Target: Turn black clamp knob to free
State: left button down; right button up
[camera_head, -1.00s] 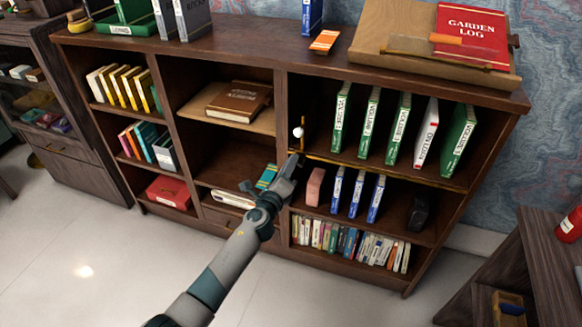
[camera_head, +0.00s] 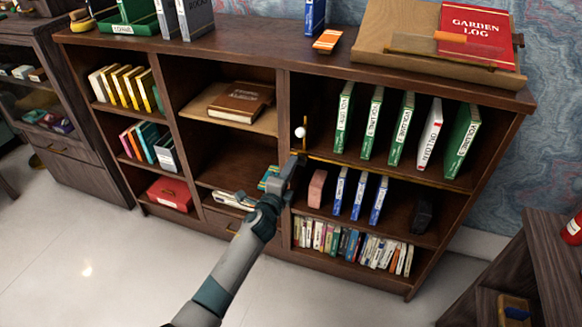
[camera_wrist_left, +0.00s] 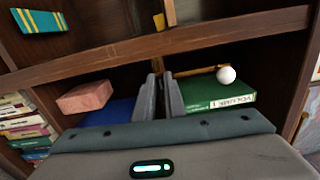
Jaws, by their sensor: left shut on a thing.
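My left gripper (camera_head: 291,164) is at the left end of the brass rail (camera_head: 385,172) along the front of the upper right shelf. Its fingers, also in the left wrist view (camera_wrist_left: 161,80), are close together with a narrow gap. They are shut on the black clamp knob, which is mostly hidden between and behind the fingertips. A brass upright (camera_head: 306,132) with a white ball (camera_head: 299,132) stands just above the gripper. The ball also shows in the left wrist view (camera_wrist_left: 226,75), to the right of the fingers. My right gripper is not in view.
Several green volumes (camera_head: 374,122) and a white book (camera_head: 430,133) stand behind the rail. A pink block (camera_head: 316,188) and blue books (camera_head: 359,196) stand on the shelf below, close to the gripper's right. The floor in front of the bookcase is clear.

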pick_arm(q)
jog(key=c, duration=1.8)
grip_release()
jog(key=shift+s, duration=0.15)
jog(key=shift+p+v, duration=0.35)
jog(key=shift+v, duration=8.25)
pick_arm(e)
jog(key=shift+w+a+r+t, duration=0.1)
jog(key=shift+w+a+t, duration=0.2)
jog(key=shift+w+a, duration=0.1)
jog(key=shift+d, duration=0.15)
